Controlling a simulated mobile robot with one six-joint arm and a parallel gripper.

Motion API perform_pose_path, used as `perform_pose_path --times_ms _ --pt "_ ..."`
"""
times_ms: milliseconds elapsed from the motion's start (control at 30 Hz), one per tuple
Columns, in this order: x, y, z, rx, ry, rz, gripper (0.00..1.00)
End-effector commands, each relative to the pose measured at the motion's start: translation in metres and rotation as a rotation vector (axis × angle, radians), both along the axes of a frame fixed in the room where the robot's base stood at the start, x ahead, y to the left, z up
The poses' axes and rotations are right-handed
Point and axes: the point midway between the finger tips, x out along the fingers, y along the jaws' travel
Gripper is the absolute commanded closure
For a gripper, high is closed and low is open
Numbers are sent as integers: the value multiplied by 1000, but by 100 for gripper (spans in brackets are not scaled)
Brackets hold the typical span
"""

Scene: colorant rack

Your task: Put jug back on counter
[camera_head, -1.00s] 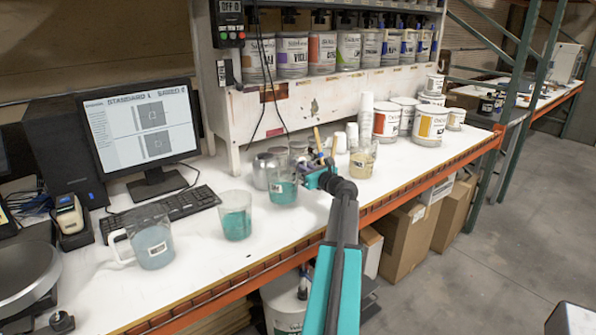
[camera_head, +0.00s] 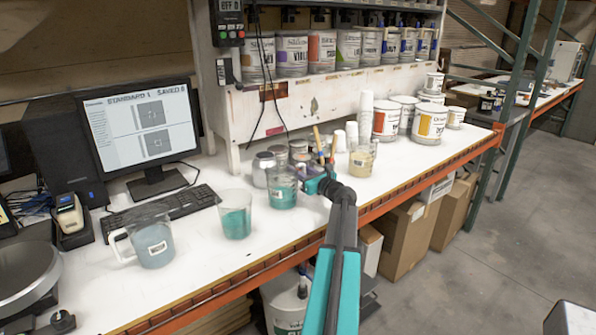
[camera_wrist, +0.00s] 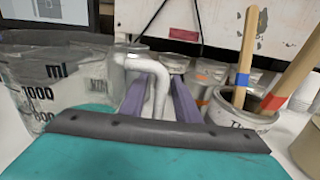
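A clear measuring jug with teal liquid (camera_head: 284,190) stands upright on the white counter (camera_head: 275,235). In the wrist view its clear wall with markings (camera_wrist: 45,85) fills the left side, and its pale handle (camera_wrist: 160,85) curves down between my purple fingers. My gripper (camera_head: 314,184) is at the jug's right side. In the wrist view my gripper (camera_wrist: 160,92) has its fingers apart on both sides of the handle, and I see no clear clamp on it. The arm hides part of the counter.
Two more jugs, teal (camera_head: 236,222) and blue-grey (camera_head: 153,245), stand to the left by the keyboard (camera_head: 165,210). A yellowish cup (camera_head: 362,160) is to the right. Small cans with wooden sticks (camera_wrist: 240,110) stand close behind my gripper. The counter front is clear.

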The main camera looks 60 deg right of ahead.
Motion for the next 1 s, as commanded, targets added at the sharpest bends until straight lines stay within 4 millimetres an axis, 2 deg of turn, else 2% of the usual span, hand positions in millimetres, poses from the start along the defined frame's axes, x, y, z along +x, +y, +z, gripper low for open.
perform_pose_path --times_ms 367,467,667,1000 --pt "0 0 3 0 0 0 71" --pt "-7 3 1 0 0 -1 71" --pt "-28 11 1 -1 0 -1 71" --pt "-75 26 1 -1 -1 -2 71"
